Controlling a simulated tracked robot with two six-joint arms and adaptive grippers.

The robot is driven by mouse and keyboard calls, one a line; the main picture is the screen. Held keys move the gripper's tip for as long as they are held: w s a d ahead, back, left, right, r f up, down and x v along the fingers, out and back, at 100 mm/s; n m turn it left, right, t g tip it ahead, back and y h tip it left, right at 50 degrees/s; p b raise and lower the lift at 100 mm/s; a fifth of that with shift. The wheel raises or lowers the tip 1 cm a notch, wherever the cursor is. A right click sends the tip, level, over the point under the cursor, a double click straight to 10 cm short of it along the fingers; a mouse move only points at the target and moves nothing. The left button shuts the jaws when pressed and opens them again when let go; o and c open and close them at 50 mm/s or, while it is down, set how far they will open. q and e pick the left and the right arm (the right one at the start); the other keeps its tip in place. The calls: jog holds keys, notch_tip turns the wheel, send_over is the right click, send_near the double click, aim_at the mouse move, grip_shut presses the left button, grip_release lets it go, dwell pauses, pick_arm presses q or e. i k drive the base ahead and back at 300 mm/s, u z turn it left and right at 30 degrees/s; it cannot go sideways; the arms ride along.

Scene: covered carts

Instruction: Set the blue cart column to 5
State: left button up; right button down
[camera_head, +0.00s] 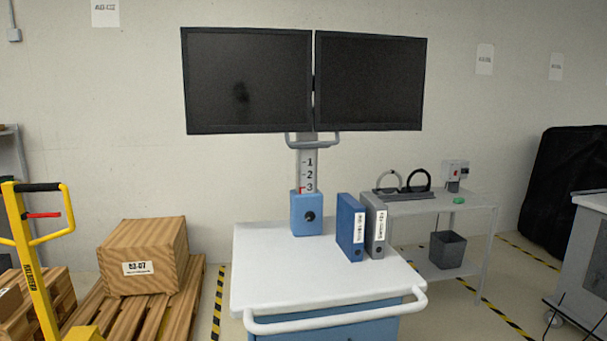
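The blue cart (330,322) stands in front of me, with a white top and a white front handle bar. Its grey column (307,165) rises from a blue block (306,225) at the back of the top. The column's scale shows 1, 2 and 3 from top to bottom, and 3 sits just above the block. A small red mark (299,190) is by the 3. A black knob (310,215) is on the block's front. A grey handle (313,140) is under two dark monitors (247,80). Neither gripper is in view.
A blue binder (346,225) and a grey binder (374,230) stand on the cart top, right of the column. The top's left and front are bare. A yellow pallet jack (35,265) and wooden box (143,255) are left; a grey table (440,206) is behind right.

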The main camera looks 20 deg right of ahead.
aim_at(306, 157)
jog(key=z, duration=0.1)
jog(key=k, duration=1)
jog(key=z, duration=0.4)
jog(key=i, duration=1)
jog(key=u, duration=0.05)
